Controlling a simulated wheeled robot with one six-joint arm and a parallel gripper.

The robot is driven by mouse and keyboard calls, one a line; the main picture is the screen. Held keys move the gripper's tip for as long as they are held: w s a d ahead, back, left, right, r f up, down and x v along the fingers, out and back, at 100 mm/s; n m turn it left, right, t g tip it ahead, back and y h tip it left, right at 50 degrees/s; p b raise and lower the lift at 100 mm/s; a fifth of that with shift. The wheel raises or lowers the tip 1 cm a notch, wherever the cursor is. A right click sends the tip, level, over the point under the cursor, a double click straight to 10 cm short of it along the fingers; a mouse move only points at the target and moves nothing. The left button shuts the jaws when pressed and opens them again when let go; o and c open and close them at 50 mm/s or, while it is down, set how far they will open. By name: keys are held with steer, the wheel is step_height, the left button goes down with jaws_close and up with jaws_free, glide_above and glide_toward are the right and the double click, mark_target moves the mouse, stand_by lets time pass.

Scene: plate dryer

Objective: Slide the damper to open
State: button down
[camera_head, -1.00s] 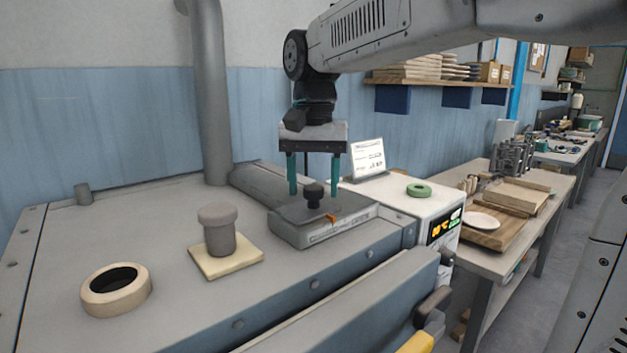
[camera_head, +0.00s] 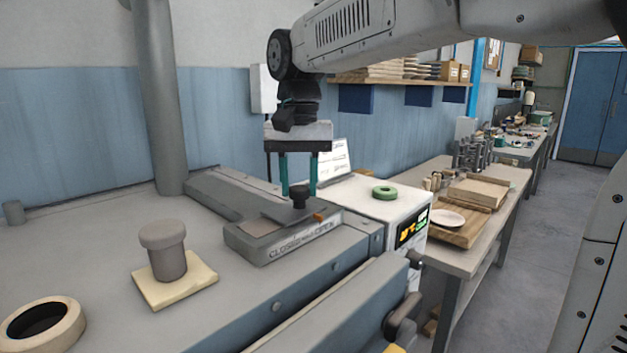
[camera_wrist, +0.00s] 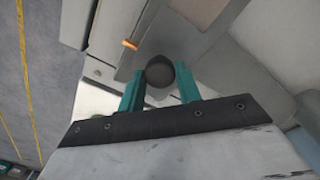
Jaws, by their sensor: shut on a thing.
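The damper is a flat grey plate (camera_head: 284,212) on a low grey housing (camera_head: 262,250) on top of the dryer. A black round knob (camera_head: 300,198) stands on the plate. The housing's front is marked CLOSED at left and OPEN at right. The orange pointer (camera_head: 319,216) is above the OPEN lettering. My gripper (camera_head: 298,190) is shut on the knob, one teal finger on each side. In the wrist view the knob (camera_wrist: 160,76) sits between the fingertips, with the orange pointer (camera_wrist: 130,44) nearby. The finger contact is partly hidden.
A grey capped plug (camera_head: 166,252) on a pale pad and a tape-like ring (camera_head: 42,325) are on the dryer top at left. A vertical pipe (camera_head: 160,100) rises behind. A white control box (camera_head: 370,205) with a green ring is just right.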

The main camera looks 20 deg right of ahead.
mark_target(301, 186)
steer(key=shift+d, duration=0.15)
steer(key=c, duration=1.3)
jaws_free()
steer(key=shift+w, duration=0.1)
steer(key=shift+c, duration=0.2)
steer(key=o, duration=0.4)
steer(key=shift+d, duration=0.15)
steer(key=shift+r, duration=0.25)
step_height(301, 186, up, 7)
steer(key=shift+r, duration=0.15)
